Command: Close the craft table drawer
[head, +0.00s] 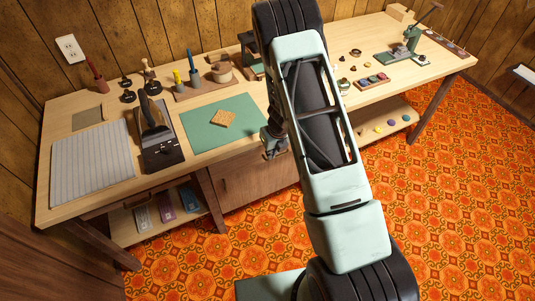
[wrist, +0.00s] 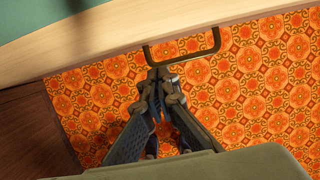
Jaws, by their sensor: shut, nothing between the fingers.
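The craft table (head: 108,187) is a long pale wooden table along the wall. A dark bar handle (wrist: 187,60) juts out beyond the table's front edge (wrist: 120,54) in the wrist view. The drawer front behind that handle cannot be made out, so I cannot tell how far out it is. My gripper (wrist: 160,74) is shut and empty, its tips close to the handle's left end; I cannot tell whether they touch. In the head view my gripper (head: 273,142) is at the table's front edge, right of the green mat (head: 200,128), and my arm hides the table behind it.
A brown cabinet (head: 250,182) is under the table, left of my gripper; it also shows in the wrist view (wrist: 32,130). Tools and a press (head: 160,150) stand on the tabletop. The patterned orange floor (head: 455,190) is open at right.

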